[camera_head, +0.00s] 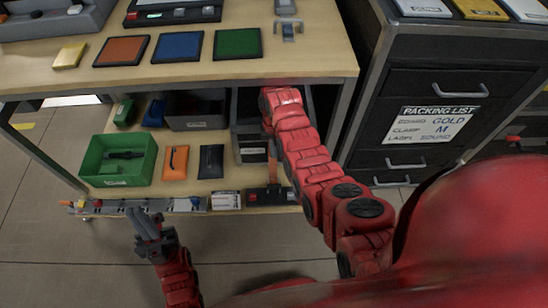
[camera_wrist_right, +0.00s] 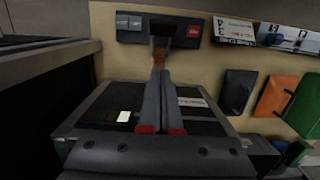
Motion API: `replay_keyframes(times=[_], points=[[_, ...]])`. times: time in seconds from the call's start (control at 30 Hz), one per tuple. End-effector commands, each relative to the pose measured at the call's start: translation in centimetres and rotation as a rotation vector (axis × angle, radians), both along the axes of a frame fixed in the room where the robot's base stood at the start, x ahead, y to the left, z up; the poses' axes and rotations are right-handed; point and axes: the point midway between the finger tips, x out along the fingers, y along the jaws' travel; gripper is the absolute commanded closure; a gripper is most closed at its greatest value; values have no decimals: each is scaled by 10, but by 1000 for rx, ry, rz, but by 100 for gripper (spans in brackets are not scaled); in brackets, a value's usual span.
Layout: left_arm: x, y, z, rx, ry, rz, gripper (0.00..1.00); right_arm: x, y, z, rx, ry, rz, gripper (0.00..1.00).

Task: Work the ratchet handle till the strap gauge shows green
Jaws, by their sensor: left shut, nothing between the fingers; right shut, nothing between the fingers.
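The ratchet's dark handle (camera_wrist_right: 162,28) stands at the shelf's front edge, with an orange strap (camera_wrist_right: 161,58) running from it towards a dark crate (camera_wrist_right: 95,110). In the head view the strap (camera_head: 272,168) and the ratchet's dark base (camera_head: 270,195) show low on the shelf. A small red patch (camera_wrist_right: 194,31) shows beside the handle; I cannot tell if it is the gauge, and I see no green on it. My right gripper (camera_wrist_right: 160,78) is shut and empty, over the crate with its tips towards the strap. My left gripper (camera_head: 143,224) is shut and empty, in front of the shelf.
A green bin (camera_head: 117,160), an orange pouch (camera_head: 175,162) and a black pouch (camera_head: 211,161) lie on the lower shelf. The tabletop (camera_head: 190,75) overhangs my right forearm. A dark drawer cabinet (camera_head: 450,82) stands at right. The floor in front is clear.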

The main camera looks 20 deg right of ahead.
Motion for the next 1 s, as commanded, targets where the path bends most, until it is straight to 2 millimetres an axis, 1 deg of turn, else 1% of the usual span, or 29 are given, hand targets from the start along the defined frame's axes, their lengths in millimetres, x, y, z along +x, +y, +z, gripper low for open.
replay_keyframes(times=[0.03, 0.3, 0.53, 0.63, 1.0], points=[[0, 0, -4, 0, 0, 0, 100, -2, 0, -9, 0, 5, 0, 100], [0, 0, -16, 0, 0, 0, 100, -8, 2, -54, 0, 6, 0, 100], [0, 0, -27, 0, 0, 0, 100, -10, 3, -84, 0, 3, -1, 100], [0, 0, -27, 0, 0, 0, 100, -14, 4, -90, 1, 1, 0, 100], [0, 0, -31, 0, 0, 0, 100, -37, 11, -108, 1, 1, 1, 100]])
